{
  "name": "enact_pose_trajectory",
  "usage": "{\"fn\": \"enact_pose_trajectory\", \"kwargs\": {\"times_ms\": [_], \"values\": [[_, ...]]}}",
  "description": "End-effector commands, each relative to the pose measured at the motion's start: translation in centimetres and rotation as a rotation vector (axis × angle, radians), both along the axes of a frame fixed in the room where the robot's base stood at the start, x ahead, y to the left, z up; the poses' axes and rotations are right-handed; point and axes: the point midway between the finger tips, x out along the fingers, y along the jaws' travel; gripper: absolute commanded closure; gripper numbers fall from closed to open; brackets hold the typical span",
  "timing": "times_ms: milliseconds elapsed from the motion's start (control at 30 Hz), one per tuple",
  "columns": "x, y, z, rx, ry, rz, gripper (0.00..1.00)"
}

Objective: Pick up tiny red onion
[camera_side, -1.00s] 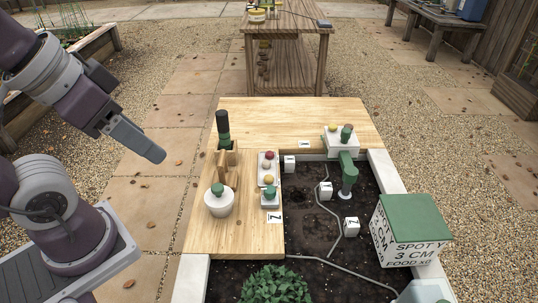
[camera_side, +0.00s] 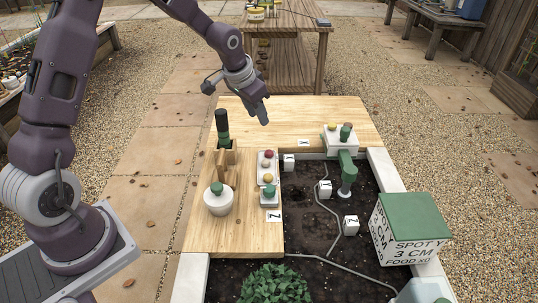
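A tiny dark red ball, which looks like the red onion (camera_side: 268,154), sits at the far end of a small pale tray (camera_side: 261,170) on the wooden board. A pinkish ball (camera_side: 266,164) and a yellow ball (camera_side: 268,178) lie in the same tray. My gripper (camera_side: 264,122) points down above the far part of the board, higher than the tray and apart from the onion. Its fingers look like one block from this side, so their opening is not clear. I see nothing held in it.
A dark green-topped bottle (camera_side: 223,126) and wooden holder (camera_side: 226,160) stand left of the tray, with a white pot (camera_side: 219,202) nearer. A green-capped piece (camera_side: 269,195) adjoins the tray's near end. A green-and-white device (camera_side: 347,170) stands right, over soil (camera_side: 310,220).

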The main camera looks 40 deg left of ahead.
Motion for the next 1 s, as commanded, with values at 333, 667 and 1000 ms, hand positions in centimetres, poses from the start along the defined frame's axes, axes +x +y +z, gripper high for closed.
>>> {"fn": "enact_pose_trajectory", "kwargs": {"times_ms": [333, 667, 1000], "values": [[4.4, 2.8, -12.4, -0.092, -0.003, 0.017, 0.67], [6.1, 2.7, -17.6, -0.092, -0.002, 0.016, 0.67], [6.4, 2.7, -18.2, -0.091, -0.001, 0.017, 0.76]]}}
